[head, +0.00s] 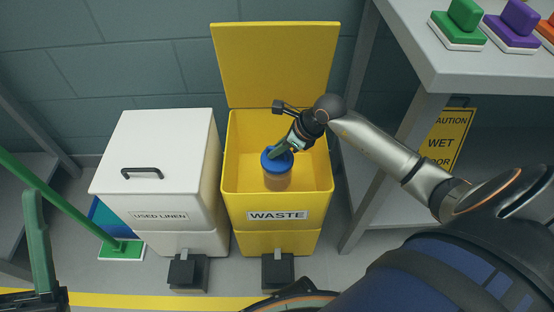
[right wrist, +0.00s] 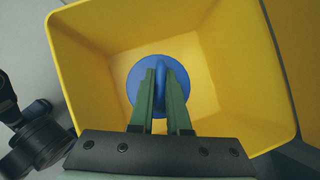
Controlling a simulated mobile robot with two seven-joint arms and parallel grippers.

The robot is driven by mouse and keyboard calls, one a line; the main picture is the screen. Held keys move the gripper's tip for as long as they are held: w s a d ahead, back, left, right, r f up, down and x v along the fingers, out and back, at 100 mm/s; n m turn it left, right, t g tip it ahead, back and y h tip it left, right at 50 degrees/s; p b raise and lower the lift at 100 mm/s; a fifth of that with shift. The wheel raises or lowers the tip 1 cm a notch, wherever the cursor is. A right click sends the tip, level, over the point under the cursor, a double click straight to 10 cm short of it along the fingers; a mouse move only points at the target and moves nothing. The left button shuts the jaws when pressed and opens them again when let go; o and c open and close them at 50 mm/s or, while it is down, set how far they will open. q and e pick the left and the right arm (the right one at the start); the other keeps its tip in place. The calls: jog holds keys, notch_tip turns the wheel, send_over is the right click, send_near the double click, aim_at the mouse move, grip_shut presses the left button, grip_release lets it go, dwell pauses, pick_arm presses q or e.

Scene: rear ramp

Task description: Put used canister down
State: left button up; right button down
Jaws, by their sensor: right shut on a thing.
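The used canister (head: 277,182) has a blue lid and a tan body. It hangs upright inside the mouth of the open yellow waste bin (head: 275,238). My right gripper (head: 281,150) is shut on the raised blue grip of the lid. In the right wrist view, the green fingers (right wrist: 160,90) close on either side of that grip, and the round blue lid (right wrist: 136,97) hides the canister's body. Yellow bin walls surround it. Part of my left gripper (head: 40,250) shows at the left edge, and its opening cannot be judged.
The bin's yellow lid (head: 275,62) stands open against the wall. A closed white used linen bin (head: 155,185) is beside it on the left. A grey table (head: 420,45) with several coloured blocks is at right, above a wet floor sign (head: 446,142). A green mop (head: 120,249) leans at left.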

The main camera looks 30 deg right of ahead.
aim_at(279, 158)
notch_tip(279, 158, down, 4)
jog(key=b, duration=0.3)
jog(key=shift+f, duration=0.2)
notch_tip(279, 158, down, 3)
jog(key=b, duration=0.3)
jog(key=shift+f, duration=0.45)
pick_arm(q)
notch_tip(279, 158, down, 8)
jog(key=shift+w+d, duration=0.2)
jog(key=shift+d, duration=0.25)
pick_arm(e)
jog(key=shift+r, duration=0.1)
jog(key=c, duration=0.9)
grip_release()
